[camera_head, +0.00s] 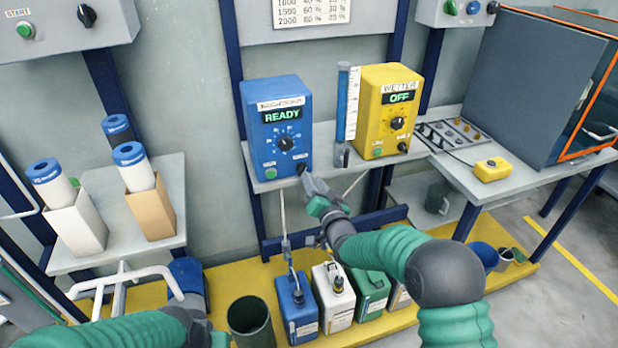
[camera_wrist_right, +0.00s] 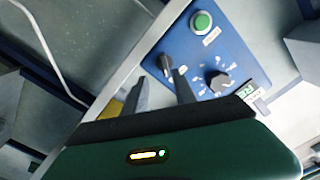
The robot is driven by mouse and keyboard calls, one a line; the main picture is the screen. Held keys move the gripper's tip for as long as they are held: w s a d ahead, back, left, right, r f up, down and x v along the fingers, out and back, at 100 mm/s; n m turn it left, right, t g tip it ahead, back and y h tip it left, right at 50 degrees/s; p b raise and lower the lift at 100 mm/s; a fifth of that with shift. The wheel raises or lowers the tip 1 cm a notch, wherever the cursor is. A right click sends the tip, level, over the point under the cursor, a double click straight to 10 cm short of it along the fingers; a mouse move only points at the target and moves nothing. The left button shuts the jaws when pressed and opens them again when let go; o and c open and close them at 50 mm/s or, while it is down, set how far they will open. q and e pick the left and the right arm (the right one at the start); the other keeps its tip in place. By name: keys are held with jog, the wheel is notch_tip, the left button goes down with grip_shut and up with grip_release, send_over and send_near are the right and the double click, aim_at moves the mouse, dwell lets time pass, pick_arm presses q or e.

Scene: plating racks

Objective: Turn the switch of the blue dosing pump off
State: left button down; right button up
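The blue dosing pump (camera_head: 262,108) stands on the shelf in the head view, its display reading READY. Its front has a dark round dial (camera_head: 285,143) and a green button (camera_head: 271,173). In the wrist view the blue panel (camera_wrist_right: 215,55) shows the black switch (camera_wrist_right: 164,63), the green button (camera_wrist_right: 201,21) and the dial (camera_wrist_right: 219,81). My right gripper (camera_head: 306,181) is at the panel's lower right corner and partly hides the switch in the head view. In the wrist view its fingers (camera_wrist_right: 160,84) are apart, tips close to the switch; contact is unclear. My left gripper is out of view.
A yellow pump (camera_head: 378,105) marked WETTER, display OFF, stands to the right, with a clear measuring tube (camera_head: 347,115) between the pumps. Several canisters (camera_head: 297,305) stand on the yellow floor platform below. Blue-capped rolls in boxes (camera_head: 76,218) stand on the left shelf.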

aim_at(302, 169)
jog(key=w+a, duration=0.1)
jog(key=w, duration=0.1)
jog(key=w+a, duration=0.1)
jog(key=a, duration=0.1)
jog(key=shift+w, duration=0.4)
jog(key=shift+d, duration=0.4)
jog(key=shift+c, duration=0.6)
jog(key=shift+d, duration=0.1)
jog(key=shift+c, duration=2.4)
jog(key=shift+s+a, duration=0.1)
jog(key=shift+a, duration=0.1)
grip_shut()
